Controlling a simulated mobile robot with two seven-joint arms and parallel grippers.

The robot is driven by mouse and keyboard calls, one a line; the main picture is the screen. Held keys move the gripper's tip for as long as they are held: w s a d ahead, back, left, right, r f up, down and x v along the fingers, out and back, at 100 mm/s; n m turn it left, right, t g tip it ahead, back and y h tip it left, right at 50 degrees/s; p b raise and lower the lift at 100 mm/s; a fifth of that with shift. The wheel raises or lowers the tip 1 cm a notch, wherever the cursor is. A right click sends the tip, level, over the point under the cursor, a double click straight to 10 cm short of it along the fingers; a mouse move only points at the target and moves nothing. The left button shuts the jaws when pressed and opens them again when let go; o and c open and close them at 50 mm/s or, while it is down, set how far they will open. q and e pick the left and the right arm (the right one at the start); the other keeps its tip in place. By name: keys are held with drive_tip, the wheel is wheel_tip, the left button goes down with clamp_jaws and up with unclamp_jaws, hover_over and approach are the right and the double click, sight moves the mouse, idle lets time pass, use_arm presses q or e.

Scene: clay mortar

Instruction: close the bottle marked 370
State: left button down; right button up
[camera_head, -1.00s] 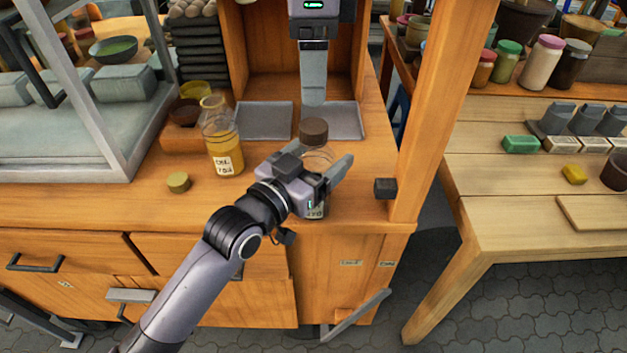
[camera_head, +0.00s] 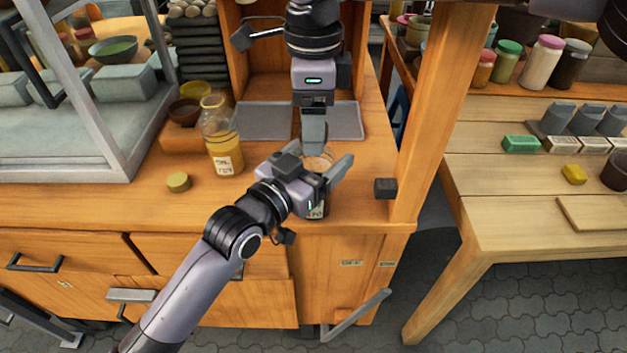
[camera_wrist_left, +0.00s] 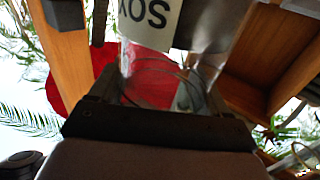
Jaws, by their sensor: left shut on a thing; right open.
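The clear glass bottle (camera_head: 317,162) stands near the counter's front right. Its label (camera_head: 316,213) is partly covered, so I cannot read the number fully. My left gripper (camera_head: 328,178) is shut around the bottle. In the left wrist view the glass (camera_wrist_left: 150,78) is between the fingers, with the white label above. My right gripper (camera_head: 314,150) is open and points straight down over the bottle's top. Its near finger hides the neck and the brown cap, so I cannot tell how the cap sits.
An uncapped bottle (camera_head: 222,138) of yellow liquid stands to the left, with a small olive lid (camera_head: 178,182) before it. Grey trays (camera_head: 263,121) lie behind. A wooden post (camera_head: 440,110) with a dark block (camera_head: 385,188) rises on the right.

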drive_tip(key=c, duration=1.1)
drive_tip(key=m, duration=0.5)
drive_tip(key=shift+c, duration=0.2)
drive_tip(key=o, duration=1.3)
drive_tip(key=shift+c, duration=0.2)
wheel_tip(320, 180, up, 12)
use_arm(q)
unclamp_jaws()
